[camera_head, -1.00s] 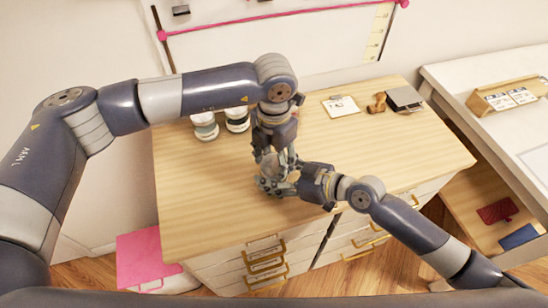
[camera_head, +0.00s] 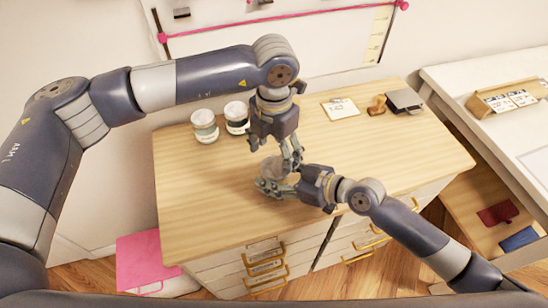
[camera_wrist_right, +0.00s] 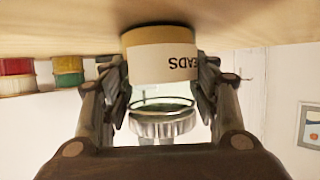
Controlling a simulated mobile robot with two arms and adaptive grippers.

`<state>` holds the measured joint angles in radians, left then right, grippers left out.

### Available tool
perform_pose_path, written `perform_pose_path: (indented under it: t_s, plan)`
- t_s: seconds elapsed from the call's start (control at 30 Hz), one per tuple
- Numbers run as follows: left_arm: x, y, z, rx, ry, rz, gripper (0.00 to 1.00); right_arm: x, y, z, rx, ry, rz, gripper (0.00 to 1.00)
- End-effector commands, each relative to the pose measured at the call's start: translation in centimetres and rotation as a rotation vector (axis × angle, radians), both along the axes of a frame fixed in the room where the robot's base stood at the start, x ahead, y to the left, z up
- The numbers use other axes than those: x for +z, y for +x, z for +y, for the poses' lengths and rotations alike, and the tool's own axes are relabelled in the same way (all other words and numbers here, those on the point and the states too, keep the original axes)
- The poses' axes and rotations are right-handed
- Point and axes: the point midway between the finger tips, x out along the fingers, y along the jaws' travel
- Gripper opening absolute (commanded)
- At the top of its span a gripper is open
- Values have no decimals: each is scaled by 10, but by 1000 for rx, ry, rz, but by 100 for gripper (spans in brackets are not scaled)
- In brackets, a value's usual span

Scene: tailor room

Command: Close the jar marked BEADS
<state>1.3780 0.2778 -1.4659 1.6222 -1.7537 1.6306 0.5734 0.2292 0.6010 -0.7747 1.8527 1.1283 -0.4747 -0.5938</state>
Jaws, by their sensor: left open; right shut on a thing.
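The jar marked BEADS (camera_wrist_right: 160,62) appears upside down in the right wrist view, with part of its label hidden. It has a yellowish body, a cream label and a clear neck. A silver ridged lid (camera_wrist_right: 163,125) is at its mouth; I cannot tell whether it is fully seated. In the head view the jar (camera_head: 273,168) stands on the table, partly covered by my grippers. My right gripper (camera_head: 274,187) is shut around the jar from the side, its fingers on both sides in the wrist view. My left gripper (camera_head: 291,158) is open, pointing down just above the jar.
A clipboard (camera_head: 341,108), a brown stamp-like object (camera_head: 377,104) and a dark grey box (camera_head: 405,102) are at the back right. The wooden tabletop (camera_head: 400,145) is clear at right and front left.

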Motion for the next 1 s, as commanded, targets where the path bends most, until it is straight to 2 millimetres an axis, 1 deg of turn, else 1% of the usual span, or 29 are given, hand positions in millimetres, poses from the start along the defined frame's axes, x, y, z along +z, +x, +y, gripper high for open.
perform_pose_path:
  t_s: [0.03, 0.1, 0.27, 0.3, 0.37, 0.47, 0.6, 0.7, 0.8, 1.0]
  plan:
    - [5, 0, 0, 0, 0, 0, 72, 0, 0, 0, 0, -1, 0, 0]
    - [7, 0, 0, 0, 1, 1, 72, 0, 0, 0, 0, -1, 0, 0]
    - [7, 0, 0, 0, 1, 1, 72, 0, 0, 0, 1, -1, 1, 0]
    - [7, 0, 0, 0, 1, 1, 70, 0, 0, 0, 1, -1, 1, 0]
    - [8, 0, 0, 7, 1, 1, 70, 0, 0, 0, 1, -1, 1, 0]
    - [15, 1, 0, 60, 0, -1, 70, 0, 0, 0, 1, -1, 1, 0]
    - [31, 1, 0, 183, -1, -2, 70, 0, -1, 0, 1, -1, 1, 0]
    - [38, 1, 0, 251, 0, -1, 70, 0, -1, 0, 1, -1, 1, 0]
    - [42, 0, 0, 282, -1, -1, 70, -1, -1, 0, 1, -1, 1, 0]
    - [42, 0, 0, 286, 0, 0, 70, -1, -1, 0, 2, 0, 1, 0]
